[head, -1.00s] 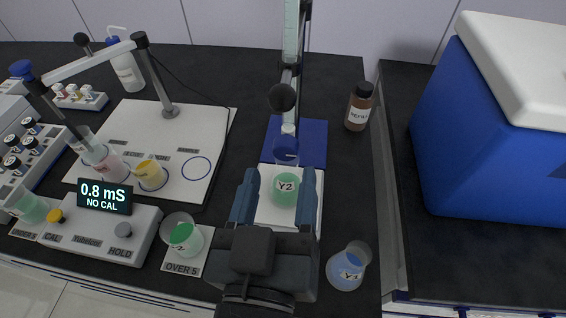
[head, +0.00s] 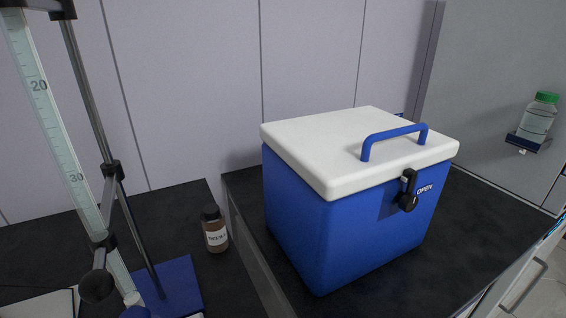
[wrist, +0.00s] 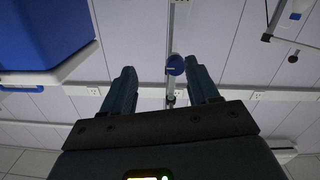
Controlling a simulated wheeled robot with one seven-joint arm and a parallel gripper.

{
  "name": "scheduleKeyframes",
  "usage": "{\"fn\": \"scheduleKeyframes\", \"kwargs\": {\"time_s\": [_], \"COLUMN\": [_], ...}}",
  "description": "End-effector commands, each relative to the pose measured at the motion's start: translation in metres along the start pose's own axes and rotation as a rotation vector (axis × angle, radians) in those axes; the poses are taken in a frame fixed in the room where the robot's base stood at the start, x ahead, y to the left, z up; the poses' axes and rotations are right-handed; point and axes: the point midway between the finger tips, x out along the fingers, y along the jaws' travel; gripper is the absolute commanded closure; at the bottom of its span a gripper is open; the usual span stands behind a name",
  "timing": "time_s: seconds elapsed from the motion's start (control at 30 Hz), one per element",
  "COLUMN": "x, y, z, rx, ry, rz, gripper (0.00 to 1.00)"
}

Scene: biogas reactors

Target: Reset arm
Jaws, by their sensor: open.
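My gripper (wrist: 162,92) shows in the wrist view with its two dark fingers apart and nothing between them. Behind the fingers are the pale wall panels and a round blue part on a thin upright rod (wrist: 175,65). My gripper and arm are not in the head view now.
In the head view a blue cooler box (head: 345,235) with a white lid stands on the dark counter (head: 480,215). A burette (head: 55,140) on a stand is at left. A brown bottle (head: 214,232) stands between them. A green-capped bottle (head: 537,118) sits on a wall shelf at right.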

Motion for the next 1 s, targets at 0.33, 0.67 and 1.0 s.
{"fn": "scheduleKeyframes", "kwargs": {"time_s": [0.33,0.67,1.0], "x": [-0.090,-0.214,-0.291], "y": [0.083,0.150,0.182], "z": [0.093,0.127,0.121], "rx": [0.165,0.263,0.278], "ry": [-0.155,-0.241,-0.277], "rz": [0.136,0.351,0.495], "gripper": [0.40,0.40,0.40]}}
